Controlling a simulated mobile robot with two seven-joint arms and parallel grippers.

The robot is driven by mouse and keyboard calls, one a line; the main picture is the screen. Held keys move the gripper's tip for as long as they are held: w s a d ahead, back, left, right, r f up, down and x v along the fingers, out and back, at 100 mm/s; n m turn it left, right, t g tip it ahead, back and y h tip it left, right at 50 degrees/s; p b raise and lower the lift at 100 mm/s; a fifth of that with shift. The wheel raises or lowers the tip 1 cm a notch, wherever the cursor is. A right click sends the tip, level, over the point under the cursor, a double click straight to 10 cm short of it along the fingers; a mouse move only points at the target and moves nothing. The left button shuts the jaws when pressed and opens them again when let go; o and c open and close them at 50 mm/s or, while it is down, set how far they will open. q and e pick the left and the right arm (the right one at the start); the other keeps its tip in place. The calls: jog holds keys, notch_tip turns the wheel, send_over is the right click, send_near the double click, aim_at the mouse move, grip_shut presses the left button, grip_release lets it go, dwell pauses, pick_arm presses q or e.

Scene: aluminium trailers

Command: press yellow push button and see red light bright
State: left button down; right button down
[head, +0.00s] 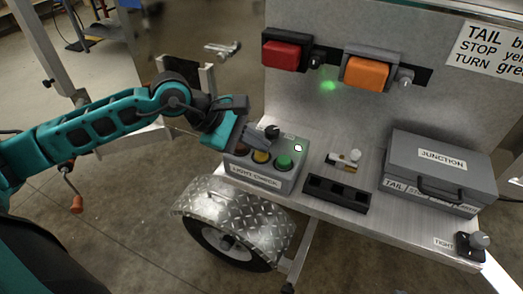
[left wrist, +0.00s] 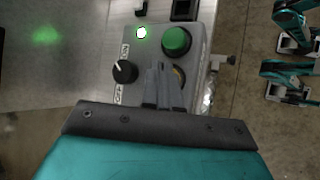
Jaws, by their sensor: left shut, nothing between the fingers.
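The yellow push button (head: 261,157) sits on the grey LIGHT-CHECK box (head: 264,182), between a dark reddish button (head: 242,150) and a green button (head: 284,162). In the left wrist view, a sliver of the yellow button (left wrist: 181,76) shows beside my fingers, which hide the rest. My left gripper (head: 257,134) is shut and empty over the box. Its fingertips show in the left wrist view (left wrist: 164,70) close to the yellow button; contact cannot be told. The red light (head: 285,55) on the upright panel looks dull red, without a clear glow. My right gripper is not in view.
A small white indicator (head: 298,148) glows on the box. A black ON/OFF knob (left wrist: 125,72) is close to my fingers. An orange light (head: 366,73), a JUNCTION case (head: 440,165) and a black socket strip (head: 336,193) stand to the right. A green glow (head: 328,85) shows on the panel.

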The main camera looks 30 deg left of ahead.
aim_at(257, 154)
pick_arm(q)
jog(key=shift+f, duration=0.2)
jog(key=shift+r, duration=0.8)
jog(key=shift+r, duration=0.1)
notch_tip(257, 154, up, 6)
jog(key=p, duration=0.3)
dwell(0.5)
